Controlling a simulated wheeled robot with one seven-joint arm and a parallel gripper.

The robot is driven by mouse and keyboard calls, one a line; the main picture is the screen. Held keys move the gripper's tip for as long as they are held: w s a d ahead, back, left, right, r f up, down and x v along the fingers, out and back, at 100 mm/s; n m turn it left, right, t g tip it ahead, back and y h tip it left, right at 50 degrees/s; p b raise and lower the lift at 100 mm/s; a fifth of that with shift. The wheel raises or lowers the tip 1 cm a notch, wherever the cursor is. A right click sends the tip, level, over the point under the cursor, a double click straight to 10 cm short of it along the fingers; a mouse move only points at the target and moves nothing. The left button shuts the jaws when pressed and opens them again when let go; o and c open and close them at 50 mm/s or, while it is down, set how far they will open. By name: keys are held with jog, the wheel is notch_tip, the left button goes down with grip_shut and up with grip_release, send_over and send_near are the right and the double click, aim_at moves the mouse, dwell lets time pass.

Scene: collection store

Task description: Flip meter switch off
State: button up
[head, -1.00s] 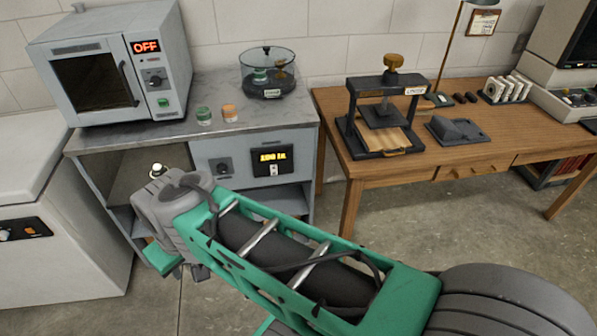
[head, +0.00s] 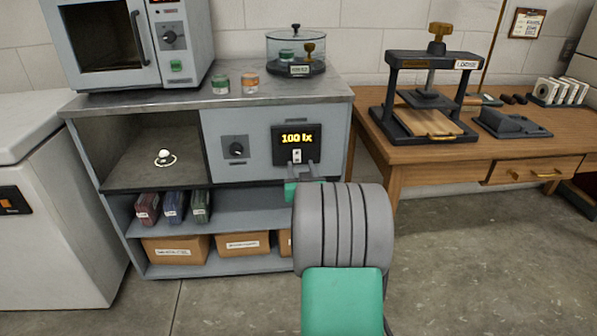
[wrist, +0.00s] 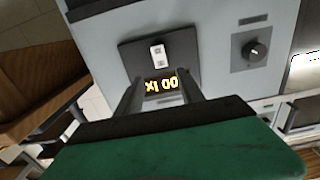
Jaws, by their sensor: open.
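The meter (head: 296,144) is a dark panel on the front of the grey cabinet, with a yellow display reading "100 lx". Its small white switch (head: 297,156) sits below the display. In the wrist view, which is turned upside down, the switch (wrist: 157,54) appears above the lit display (wrist: 162,85). My gripper (head: 303,168) is just in front of and below the switch in the head view. In the wrist view its two dark fingers (wrist: 160,92) are apart and empty, pointing at the panel. I cannot tell whether a fingertip touches the panel.
A dark knob (head: 237,149) is on the cabinet front left of the meter. A glass-covered dish (head: 296,50) and two small jars stand on the cabinet top (head: 150,103). The wooden table (head: 420,150) with a press is to the right.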

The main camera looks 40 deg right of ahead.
aim_at(297, 151)
jog(key=b+x, duration=0.1)
jog(key=x, duration=0.6)
jog(key=shift+w, duration=0.15)
jog(key=shift+r, duration=0.1)
grip_shut()
